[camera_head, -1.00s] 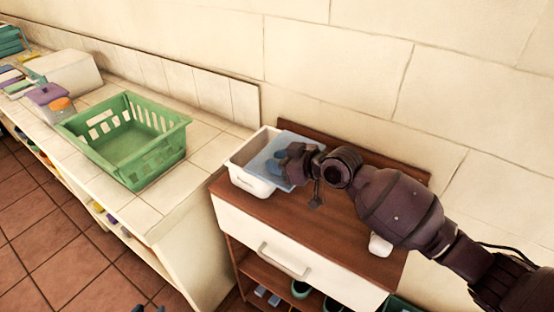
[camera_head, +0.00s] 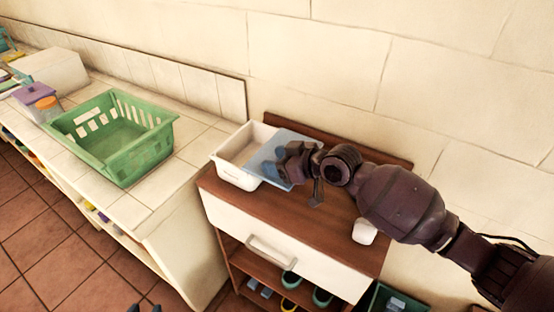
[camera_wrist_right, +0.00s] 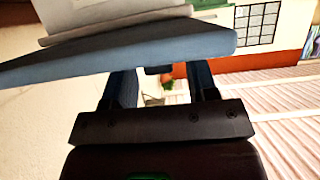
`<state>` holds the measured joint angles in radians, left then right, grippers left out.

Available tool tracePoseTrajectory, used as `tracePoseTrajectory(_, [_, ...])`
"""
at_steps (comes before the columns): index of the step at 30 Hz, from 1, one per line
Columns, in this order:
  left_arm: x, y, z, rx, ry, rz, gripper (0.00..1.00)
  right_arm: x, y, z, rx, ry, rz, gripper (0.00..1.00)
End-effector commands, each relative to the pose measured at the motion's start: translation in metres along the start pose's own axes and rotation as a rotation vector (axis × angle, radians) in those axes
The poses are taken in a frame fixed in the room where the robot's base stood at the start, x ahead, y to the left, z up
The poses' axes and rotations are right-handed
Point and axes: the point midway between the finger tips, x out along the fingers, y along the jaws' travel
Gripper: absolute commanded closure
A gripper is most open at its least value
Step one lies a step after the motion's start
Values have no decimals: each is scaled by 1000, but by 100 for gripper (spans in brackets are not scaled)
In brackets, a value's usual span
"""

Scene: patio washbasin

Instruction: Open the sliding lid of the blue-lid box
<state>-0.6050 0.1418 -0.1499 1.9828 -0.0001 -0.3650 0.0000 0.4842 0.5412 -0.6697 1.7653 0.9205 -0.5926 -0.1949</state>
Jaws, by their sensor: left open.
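The white box (camera_head: 236,174) stands on the brown top of a small cabinet. Its flat blue lid (camera_head: 262,160) is slid partway to the right, so the left part of the box is open and looks empty. My right gripper (camera_head: 284,163) is over the lid and hides part of it. In the right wrist view, the blue lid (camera_wrist_right: 150,50) spans the picture just beyond the fingertips of my right gripper (camera_wrist_right: 160,75). Its fingers are apart; whether they touch the lid is unclear. My left gripper (camera_head: 146,308) shows only as dark tips at the bottom edge, away from the box.
The cabinet (camera_head: 300,212) carries a small white object (camera_head: 365,231) below my right forearm. A green basket (camera_head: 120,165) stands on the tiled counter (camera_head: 190,165) to the left. A wall is close behind the cabinet. The cabinet top's front is clear.

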Motion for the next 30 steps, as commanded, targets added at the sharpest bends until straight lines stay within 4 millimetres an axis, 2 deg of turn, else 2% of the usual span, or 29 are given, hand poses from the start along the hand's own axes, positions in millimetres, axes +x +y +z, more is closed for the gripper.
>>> tracePoseTrajectory(8, [0,0,1,0,-1,0,57,-5,0,1,0,-1,0,47])
tracePoseTrajectory(11, [0,0,2,0,-2,0,57,-16,1,2,0,-2,1,47])
tracePoseTrajectory(22, [3,0,4,0,0,0,57,-80,0,2,-2,-3,1,47])
tracePoseTrajectory(30, [4,1,2,1,5,1,57,-105,0,1,0,-1,1,47])
